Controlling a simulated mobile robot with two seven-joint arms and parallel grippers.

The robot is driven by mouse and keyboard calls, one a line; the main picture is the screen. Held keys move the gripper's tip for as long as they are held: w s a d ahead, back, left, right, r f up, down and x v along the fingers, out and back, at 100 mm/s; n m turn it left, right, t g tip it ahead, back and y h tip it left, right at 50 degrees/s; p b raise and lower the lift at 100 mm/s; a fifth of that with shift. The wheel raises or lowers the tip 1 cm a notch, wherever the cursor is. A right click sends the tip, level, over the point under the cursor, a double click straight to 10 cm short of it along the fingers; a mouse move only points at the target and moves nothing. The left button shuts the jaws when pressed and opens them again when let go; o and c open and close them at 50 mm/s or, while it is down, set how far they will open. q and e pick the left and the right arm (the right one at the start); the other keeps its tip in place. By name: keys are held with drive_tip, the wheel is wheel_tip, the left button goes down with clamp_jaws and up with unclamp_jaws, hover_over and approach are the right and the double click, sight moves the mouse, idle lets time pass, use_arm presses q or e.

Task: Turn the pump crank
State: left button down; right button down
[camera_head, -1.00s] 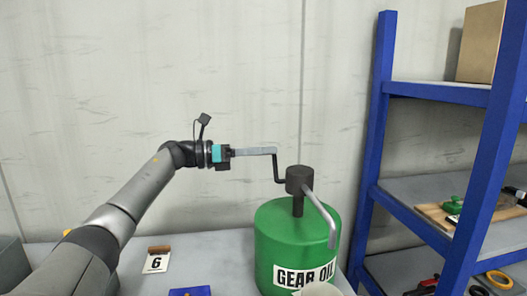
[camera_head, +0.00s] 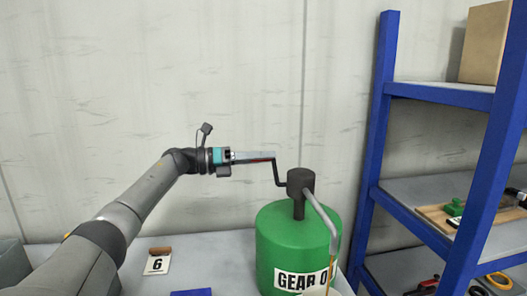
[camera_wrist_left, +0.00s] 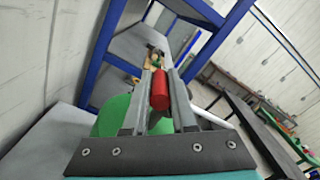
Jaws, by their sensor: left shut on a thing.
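The green gear oil drum (camera_head: 285,240) stands on the grey bench with a dark pump head (camera_head: 301,182) on top. A bent grey spout (camera_head: 321,211) comes down at its front right, with a thin amber streak below its mouth. The black pump crank (camera_head: 277,174) rises from the pump head's left side. My left gripper (camera_head: 270,156) reaches in level from the left and is shut on the crank's red handle. In the left wrist view the red handle (camera_wrist_left: 160,90) lies between the two fingers. My right gripper is out of view.
A blue shelf rack (camera_head: 373,130) stands close on the right, with a cardboard box (camera_head: 486,42) on top and tools lower down. A card marked 6 (camera_head: 157,265) and a blue item (camera_head: 191,292) are on the bench. The wall is behind.

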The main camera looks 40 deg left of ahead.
use_arm(q)
drive_tip(key=shift+w+a+f+n, duration=0.3)
drive_tip(key=shift+a+f+n, duration=0.1)
drive_tip(key=shift+n, duration=0.6)
drive_tip(key=shift+s+d+f+n+p, duration=0.15)
drive_tip(key=shift+f+n, duration=1.35)
drive_tip(key=shift+n, duration=0.8)
drive_tip(key=shift+w+f+n+p, duration=0.1)
drive_tip(key=shift+f+n+p, duration=0.1)
drive_tip(key=shift+f+n, duration=1.7)
drive_tip(key=shift+s+d+f+n+p, duration=0.15)
drive_tip(key=shift+f+n, duration=0.9)
drive_tip(key=shift+n, duration=1.65)
drive_tip(key=shift+f, duration=0.1)
drive_tip(key=c, duration=0.7)
unclamp_jaws()
drive_tip(key=shift+a, duration=0.1)
drive_tip(key=shift+c, duration=0.2)
